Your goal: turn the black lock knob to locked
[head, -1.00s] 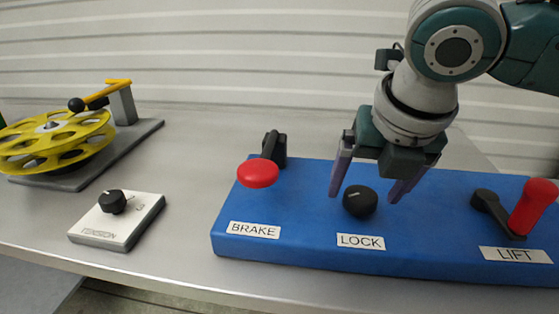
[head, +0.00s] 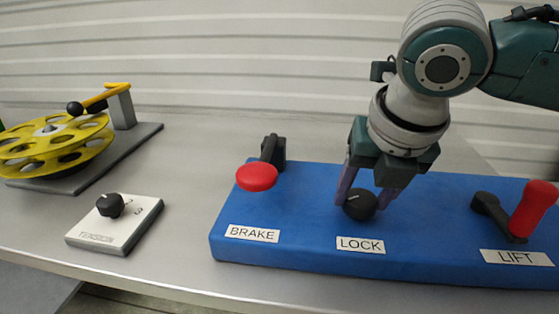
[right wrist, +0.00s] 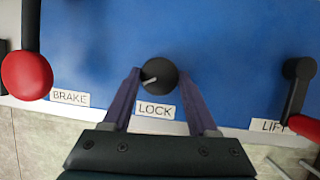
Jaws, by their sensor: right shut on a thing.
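The black lock knob (head: 360,205) stands on the blue panel (head: 300,255) behind the LOCK label (head: 361,245). In the right wrist view the knob (right wrist: 160,76) shows a pale pointer line on its left side, aimed left and slightly down. My right gripper (head: 366,200) is lowered over the knob, with one purple finger on each side, and is shut on it. In the right wrist view the fingers (right wrist: 160,80) reach up to the knob's two sides. My left gripper is not in view.
The red-knobbed BRAKE lever (head: 257,177) is left of the lock knob, and the red-handled LIFT lever (head: 533,208) is right. A white TENSION box (head: 120,235) and a yellow reel (head: 55,140) stand further left. Bare table lies between the box and the panel.

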